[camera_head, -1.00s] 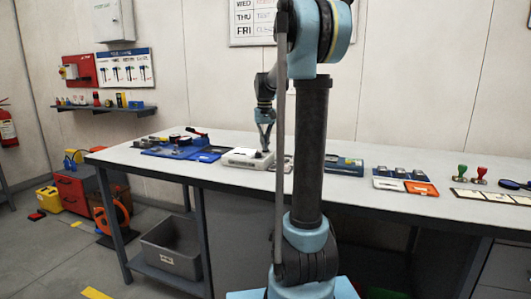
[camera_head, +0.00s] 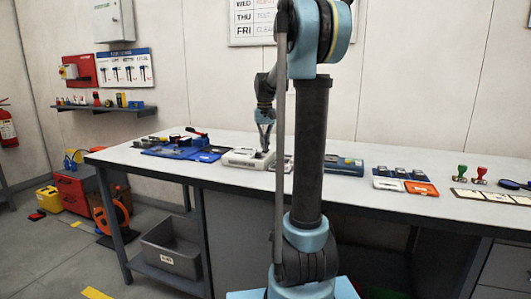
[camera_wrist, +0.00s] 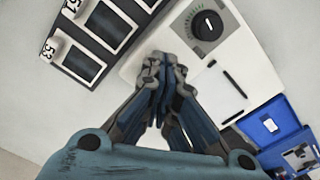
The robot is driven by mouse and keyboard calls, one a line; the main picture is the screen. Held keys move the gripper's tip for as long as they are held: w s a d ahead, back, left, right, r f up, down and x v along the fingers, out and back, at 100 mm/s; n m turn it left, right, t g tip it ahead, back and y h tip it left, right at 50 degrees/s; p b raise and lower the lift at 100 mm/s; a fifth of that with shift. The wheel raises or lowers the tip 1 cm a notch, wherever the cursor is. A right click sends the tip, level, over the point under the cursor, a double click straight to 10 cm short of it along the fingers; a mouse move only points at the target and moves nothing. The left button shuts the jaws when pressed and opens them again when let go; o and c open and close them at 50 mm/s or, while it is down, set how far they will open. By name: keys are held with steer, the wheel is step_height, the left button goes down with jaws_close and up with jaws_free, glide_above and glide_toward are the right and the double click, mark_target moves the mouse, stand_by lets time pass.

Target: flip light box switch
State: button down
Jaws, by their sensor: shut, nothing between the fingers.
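The light box is a low white box (camera_head: 243,159) on the workbench, left of my arm's column. In the wrist view its white top (camera_wrist: 238,58) shows a black dial with green marks (camera_wrist: 207,25) and two thin dark slots. My gripper (camera_wrist: 163,68) is shut and empty, with its fingertips over the near edge of the box. In the head view my gripper (camera_head: 266,147) points down at the box's right end. I cannot tell whether the tips touch it. No switch is clearly visible; the fingers may cover it.
A dark panel with numbered windows (camera_wrist: 84,52) lies close to the box. A blue tray (camera_wrist: 266,124) sits on the other side. Farther right on the workbench (camera_head: 335,189) are a blue case (camera_head: 345,166), an orange item (camera_head: 421,188) and stamps.

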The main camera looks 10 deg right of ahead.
steer(key=shift+r, duration=3.1)
